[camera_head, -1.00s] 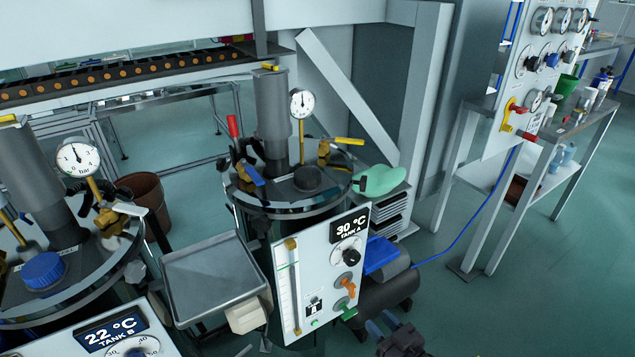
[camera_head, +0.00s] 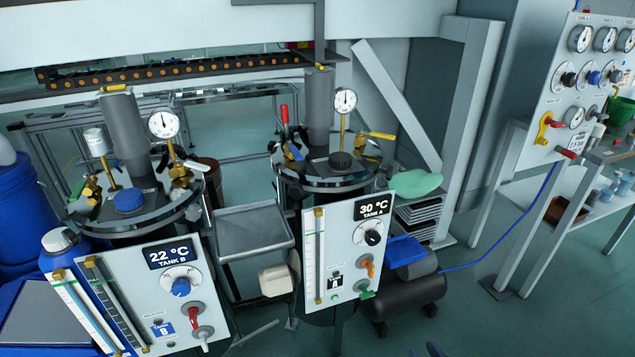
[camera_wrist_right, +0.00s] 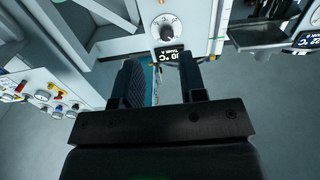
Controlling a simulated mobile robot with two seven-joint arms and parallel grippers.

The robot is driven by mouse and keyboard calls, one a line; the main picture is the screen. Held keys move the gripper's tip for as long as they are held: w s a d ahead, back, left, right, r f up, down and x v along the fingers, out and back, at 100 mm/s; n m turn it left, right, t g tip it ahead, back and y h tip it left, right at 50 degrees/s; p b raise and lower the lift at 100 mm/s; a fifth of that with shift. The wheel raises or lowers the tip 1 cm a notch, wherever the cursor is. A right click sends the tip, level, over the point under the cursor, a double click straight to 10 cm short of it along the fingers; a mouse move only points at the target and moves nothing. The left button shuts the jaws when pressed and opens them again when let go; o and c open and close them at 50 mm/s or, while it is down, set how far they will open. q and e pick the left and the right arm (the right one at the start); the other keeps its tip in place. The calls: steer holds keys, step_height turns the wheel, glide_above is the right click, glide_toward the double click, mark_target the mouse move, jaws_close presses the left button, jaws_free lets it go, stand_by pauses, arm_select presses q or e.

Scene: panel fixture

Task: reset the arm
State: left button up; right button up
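My right gripper (camera_wrist_right: 160,78) is open and empty in the wrist view, with a clear gap between its two dark fingers. In the head view only small blue-grey tips of my right gripper (camera_head: 430,349) show at the bottom edge. Beyond the fingers in the wrist view is the white Tank A panel (camera_wrist_right: 138,40), upside down, with its black knob (camera_wrist_right: 166,30). The gripper is apart from it. In the head view the Tank A panel (camera_head: 340,275) reads 30 °C. My left gripper is not in view.
The Tank B panel (camera_head: 200,265) stands at left, reading 22 °C. A grey tray (camera_head: 253,236) sits between the tanks. A black compressor (camera_head: 400,300) lies beside Tank A. A gauge panel (camera_head: 590,80) and bench stand at right. The floor (camera_head: 500,325) at lower right looks clear.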

steer(key=d+r+n+g, duration=0.1)
steer(key=d+r+n, duration=0.15)
steer(key=d, duration=0.85)
steer(key=s+f+g+h, duration=0.3)
steer(key=s, duration=1.2)
steer(key=s+r+g+h, duration=0.1)
steer(key=s+r+g, duration=0.1)
steer(key=s, duration=0.6)
steer(key=s+r+g+h, duration=0.1)
steer(key=s+r+g, duration=0.15)
steer(key=s, duration=0.45)
steer(key=a+m+t+h, duration=0.1)
steer(key=a+m, duration=0.4)
steer(key=a, duration=0.2)
arm_select(q)
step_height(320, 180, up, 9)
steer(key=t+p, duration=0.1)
steer(key=p, duration=0.9)
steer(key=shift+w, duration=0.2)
arm_select(e)
step_height(320, 180, up, 9)
steer(key=w+t, duration=0.1)
steer(key=shift+w+a+f, duration=0.15)
steer(key=shift+w+a, duration=0.05)
steer(key=shift+w, duration=0.1)
